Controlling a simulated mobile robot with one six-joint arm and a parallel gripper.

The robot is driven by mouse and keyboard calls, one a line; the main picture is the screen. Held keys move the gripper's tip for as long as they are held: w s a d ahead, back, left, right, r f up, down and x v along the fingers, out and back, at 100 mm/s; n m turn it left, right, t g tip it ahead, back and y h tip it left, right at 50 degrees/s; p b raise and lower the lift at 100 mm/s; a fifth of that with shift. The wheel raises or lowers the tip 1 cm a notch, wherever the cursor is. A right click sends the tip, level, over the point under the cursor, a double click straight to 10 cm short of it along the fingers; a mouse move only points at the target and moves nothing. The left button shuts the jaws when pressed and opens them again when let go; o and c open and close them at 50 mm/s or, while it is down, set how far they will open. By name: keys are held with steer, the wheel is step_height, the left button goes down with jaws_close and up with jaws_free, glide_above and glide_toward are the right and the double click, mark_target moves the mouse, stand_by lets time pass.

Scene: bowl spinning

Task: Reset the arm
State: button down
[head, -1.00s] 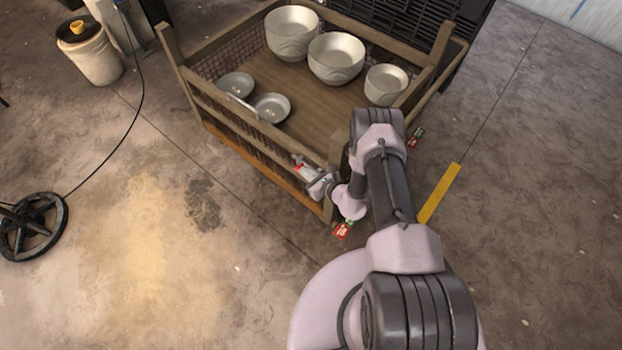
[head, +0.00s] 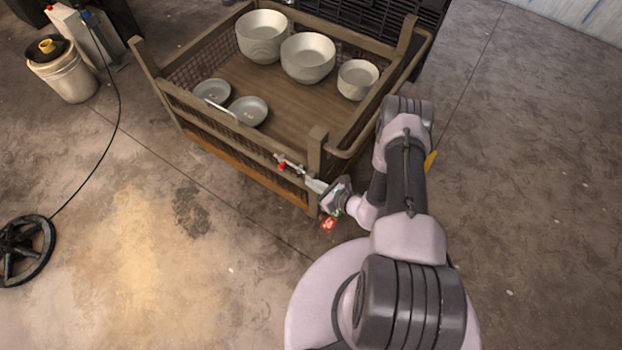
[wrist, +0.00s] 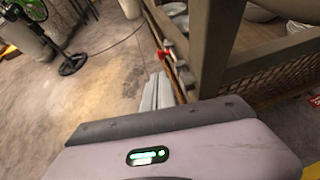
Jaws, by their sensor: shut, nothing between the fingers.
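My gripper (head: 300,170) is outside the crate's front side, close to its near right corner post, with nothing held. Its grey fingers (wrist: 158,92) lie side by side, shut, in the wrist view. Whether they touch the crate I cannot tell. My arm (head: 405,170) reaches from the lower right and bends back left to the gripper. The wire-sided wooden crate (head: 318,150) holds three deep pale bowls, at the back left (head: 262,38), back middle (head: 308,58) and right (head: 357,80). Two shallow dishes (head: 213,92) (head: 249,112) lie near its front left side.
A crate post and mesh side (wrist: 212,45) stand close to the right of the fingers. A bucket (head: 65,75) and a dark wheel (head: 25,250) with a cable are at the left. A black crate (head: 380,25) stands behind. Open floor (head: 150,230) lies to the left.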

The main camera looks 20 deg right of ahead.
steer(key=w+a+r+n+g+y+b, duration=0.15)
steer(key=a+r+n, duration=0.3)
steer(key=r, duration=0.55)
steer(key=s+a+r+n+g+y, duration=0.1)
steer(key=a+r+n+g+y, duration=0.25)
steer(key=r, duration=0.75)
steer(key=w+a+r+n+g+y, duration=0.15)
steer(key=a+r+n, duration=0.35)
steer(key=r, duration=0.5)
steer(key=s+a+r+n+g+h+b, duration=0.1)
steer(key=s+a+r+n+g+h, duration=0.2)
steer(key=s+r+n, duration=0.55)
steer(key=s+d+r+n+t+h, duration=0.2)
steer(key=s+d+r+h, duration=0.1)
steer(key=s, duration=0.4)
steer(key=s+d+r+n+t+h+b, duration=0.1)
steer(key=s+d+r+n+t+h, duration=0.1)
steer(key=s+d+r+h, duration=0.2)
steer(key=s, duration=0.3)
steer(key=shift+d+r+n+b, duration=0.25)
steer(key=shift+d+n+b, duration=0.05)
steer(key=shift+n, duration=0.05)
steer(key=shift+w, duration=0.15)
